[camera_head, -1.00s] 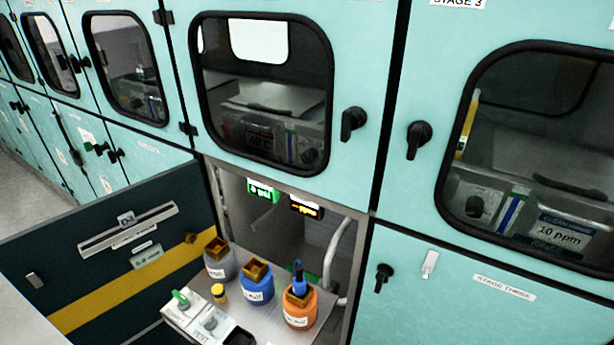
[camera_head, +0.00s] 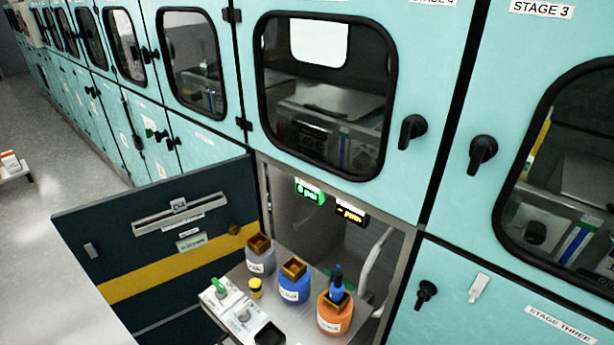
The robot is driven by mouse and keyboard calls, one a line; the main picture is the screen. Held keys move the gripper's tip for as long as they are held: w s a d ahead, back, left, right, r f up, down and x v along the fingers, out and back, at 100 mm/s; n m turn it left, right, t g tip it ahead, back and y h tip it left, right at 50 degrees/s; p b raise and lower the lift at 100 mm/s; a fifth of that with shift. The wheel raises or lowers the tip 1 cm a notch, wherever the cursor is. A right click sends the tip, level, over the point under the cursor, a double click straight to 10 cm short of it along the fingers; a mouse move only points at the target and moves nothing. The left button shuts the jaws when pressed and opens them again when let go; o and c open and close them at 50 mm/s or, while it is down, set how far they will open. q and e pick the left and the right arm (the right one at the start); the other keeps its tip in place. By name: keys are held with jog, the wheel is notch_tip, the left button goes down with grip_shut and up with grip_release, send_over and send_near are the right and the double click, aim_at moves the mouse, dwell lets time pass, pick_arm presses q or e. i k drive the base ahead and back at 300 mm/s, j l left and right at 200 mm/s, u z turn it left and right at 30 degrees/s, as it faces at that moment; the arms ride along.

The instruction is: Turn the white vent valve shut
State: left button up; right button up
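Two white valve blocks stand at the front left of the pulled-out shelf. One has a green handle (camera_head: 218,286). The other, nearer block carries a pale grey-white knob (camera_head: 243,315), which looks like the white vent valve. Its label is too small to read here, and I cannot tell from its angle whether it is open or shut. Neither of my grippers is in view.
Behind the valves stand a grey bottle (camera_head: 260,259), a blue bottle (camera_head: 293,287) and an orange bottle (camera_head: 334,315) with a blue piece in its top. The dark open door (camera_head: 150,215) borders the left.

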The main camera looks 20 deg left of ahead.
aim_at(240, 310)
jog(key=u, duration=1.2)
